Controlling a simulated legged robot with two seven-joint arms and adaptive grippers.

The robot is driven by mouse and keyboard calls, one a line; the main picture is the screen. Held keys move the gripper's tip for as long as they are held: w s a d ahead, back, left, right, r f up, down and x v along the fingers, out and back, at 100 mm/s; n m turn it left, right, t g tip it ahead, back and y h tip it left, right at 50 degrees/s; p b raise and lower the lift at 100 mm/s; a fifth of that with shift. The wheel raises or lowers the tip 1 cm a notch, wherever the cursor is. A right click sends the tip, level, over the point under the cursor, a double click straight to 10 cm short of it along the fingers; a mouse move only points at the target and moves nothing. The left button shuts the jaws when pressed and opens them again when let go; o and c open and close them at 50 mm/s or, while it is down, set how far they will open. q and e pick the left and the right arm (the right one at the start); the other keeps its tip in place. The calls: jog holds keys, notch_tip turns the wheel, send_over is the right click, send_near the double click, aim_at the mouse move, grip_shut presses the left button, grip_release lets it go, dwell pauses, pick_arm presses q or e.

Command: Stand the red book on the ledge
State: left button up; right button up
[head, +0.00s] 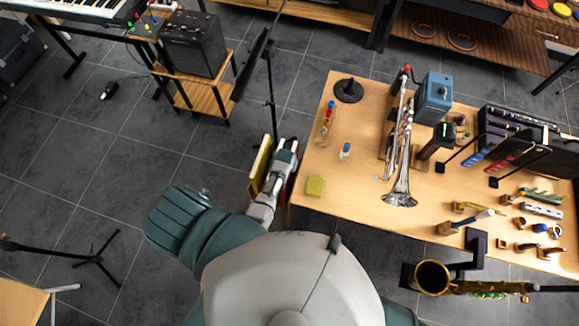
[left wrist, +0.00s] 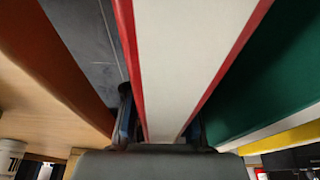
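The red book (head: 275,142) with white page edges is mostly hidden by my left gripper (head: 286,158) in the head view, left of the wooden table's edge. In the left wrist view the red book (left wrist: 180,55) runs between the fingers of my left gripper (left wrist: 160,122), one on each side. The fingers lie close along it, but contact is not clear. A green book (left wrist: 245,60) stands on its right, with a yellow book (head: 261,163) beyond. The ledge cannot be made out for certain. My right gripper is not in view.
An orange-brown panel (left wrist: 45,50) lies left of the red book in the left wrist view. A thin dark stand (head: 270,95) rises behind the books. Open floor (head: 130,170) lies left.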

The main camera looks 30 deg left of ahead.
pick_arm(q)
jog(key=shift+o, duration=1.1)
jog(key=v, duration=1.7)
jog(key=shift+s+p, duration=0.4)
jog(key=shift+p, duration=0.05)
jog(key=shift+d, duration=0.1)
